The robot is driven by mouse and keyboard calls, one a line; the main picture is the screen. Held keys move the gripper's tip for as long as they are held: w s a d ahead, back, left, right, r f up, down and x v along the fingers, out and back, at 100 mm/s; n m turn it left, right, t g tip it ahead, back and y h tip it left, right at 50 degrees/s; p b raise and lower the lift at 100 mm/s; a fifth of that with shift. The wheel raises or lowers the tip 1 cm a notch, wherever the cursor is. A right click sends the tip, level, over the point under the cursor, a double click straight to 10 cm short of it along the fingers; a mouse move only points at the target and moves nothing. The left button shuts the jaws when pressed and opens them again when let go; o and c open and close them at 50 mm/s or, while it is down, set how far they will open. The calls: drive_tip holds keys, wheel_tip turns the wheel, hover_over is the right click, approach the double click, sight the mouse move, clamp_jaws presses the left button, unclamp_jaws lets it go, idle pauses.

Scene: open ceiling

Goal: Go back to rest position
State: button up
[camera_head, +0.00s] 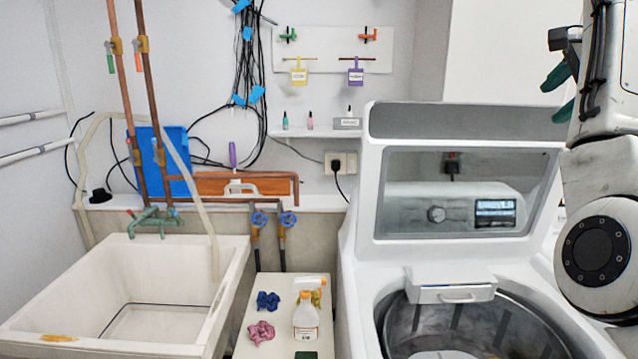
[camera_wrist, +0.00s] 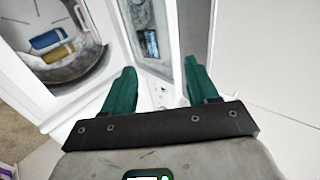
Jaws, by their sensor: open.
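My arm is at the right edge of the head view, raised beside the open washing machine (camera_head: 455,130). My gripper (camera_head: 563,92) shows there partly, with dark green fingers pointing left. In the wrist view my gripper (camera_wrist: 158,90) has its two green fingers wide apart, with nothing between them. Beyond the fingers the wrist view shows white machine surfaces and part of the lid window (camera_wrist: 148,42). The fingers look apart from these surfaces, though the exact gap cannot be told.
The washer drum (camera_head: 460,330) is open; blue and yellow items (camera_wrist: 50,42) lie in it. A white sink (camera_head: 130,290) stands left. A small table (camera_head: 260,290) between holds a spray bottle (camera_head: 306,316) and blue and pink cloths (camera_head: 262,332). Pipes and a hook board (camera_head: 335,50) line the wall.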

wheel_tip(320, 180, down, 20)
drive_tip(key=s+a+n+g, duration=0.1)
drive_tip(key=n, duration=0.2)
drive_tip(key=s+a+f+n, duration=0.2)
drive_tip(key=s+f, duration=0.3)
drive_tip(key=f, duration=0.4)
drive_tip(key=s+a+f+n+g, duration=0.1)
drive_tip(key=s+a+f+n, duration=0.2)
drive_tip(key=s+f, duration=0.3)
drive_tip(key=s+a+f+n+g, duration=0.1)
drive_tip(key=s+a+f+n, duration=0.2)
drive_tip(key=f, duration=0.9)
drive_tip(key=shift+s+f+h, duration=0.2)
drive_tip(key=shift+s, duration=0.5)
drive_tip(key=shift+s+f+h, duration=0.15)
drive_tip(key=shift+s+h, duration=0.05)
drive_tip(key=shift+s, duration=0.45)
drive_tip(key=s+a+f+n+g, duration=0.2)
drive_tip(key=s+f, duration=0.3)
drive_tip(key=s, duration=0.5)
drive_tip(key=s+a+f+n+g, duration=0.2)
drive_tip(key=s+f, duration=0.3)
drive_tip(key=s, duration=0.6)
drive_tip(key=s+a+f+n+g+y, duration=0.1)
drive_tip(key=s+f, duration=0.3)
drive_tip(key=s, duration=0.7)
drive_tip(key=shift+a+f+n+g, duration=0.4)
drive_tip(key=shift+n+g, duration=0.1)
drive_tip(key=shift+n, duration=0.1)
drive_tip(key=shift+d, duration=0.1)
